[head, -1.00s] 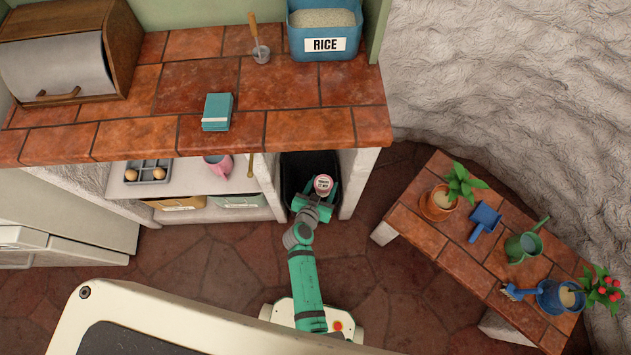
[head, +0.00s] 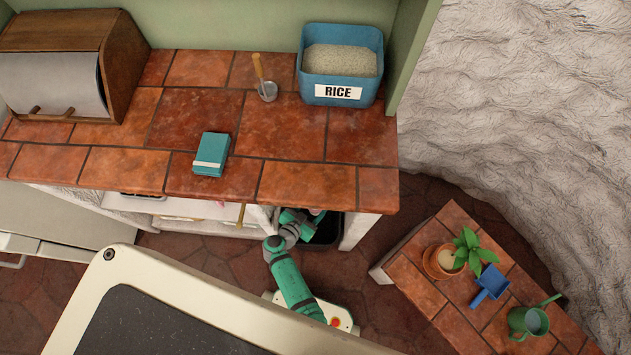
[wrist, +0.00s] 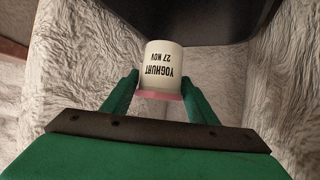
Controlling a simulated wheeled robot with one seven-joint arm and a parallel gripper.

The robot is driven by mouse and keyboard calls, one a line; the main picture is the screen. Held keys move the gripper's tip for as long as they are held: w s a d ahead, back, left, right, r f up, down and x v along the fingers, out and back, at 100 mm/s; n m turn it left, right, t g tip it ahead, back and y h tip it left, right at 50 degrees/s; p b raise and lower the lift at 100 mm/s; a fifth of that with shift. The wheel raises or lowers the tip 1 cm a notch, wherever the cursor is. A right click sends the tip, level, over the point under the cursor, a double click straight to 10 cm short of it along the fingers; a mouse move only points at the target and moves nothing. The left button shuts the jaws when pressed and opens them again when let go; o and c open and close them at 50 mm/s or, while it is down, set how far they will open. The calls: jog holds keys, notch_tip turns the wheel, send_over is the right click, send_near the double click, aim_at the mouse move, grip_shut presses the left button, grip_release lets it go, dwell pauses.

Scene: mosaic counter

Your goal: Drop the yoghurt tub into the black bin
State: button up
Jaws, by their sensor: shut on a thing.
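The white yoghurt tub (wrist: 162,60) with a pink lid sits between the green fingers of my gripper (wrist: 160,86). My gripper is shut on it, and its lettering reads upside down in the wrist view. In the head view my gripper (head: 298,216) is at the counter's front edge, partly hidden under it, and the tub is mostly hidden. The black bin (head: 326,232) stands in the bay under the counter, with only its front part showing. Its dark surface (wrist: 200,18) spans the top of the wrist view, beyond the tub. I cannot tell whether the tub is over its opening.
The tiled counter (head: 300,185) overhangs the bay. A white side wall (head: 358,230) stands right of the bin. On the counter are a rice container (head: 340,75), a teal box (head: 211,154) and a bread box (head: 60,65).

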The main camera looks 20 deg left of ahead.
jog(key=shift+f, duration=2.35)
jog(key=o, duration=1.3)
jog(key=shift+c, duration=0.2)
jog(key=shift+s, duration=0.15)
jog(key=v, duration=1)
jog(key=shift+s+r, duration=0.25)
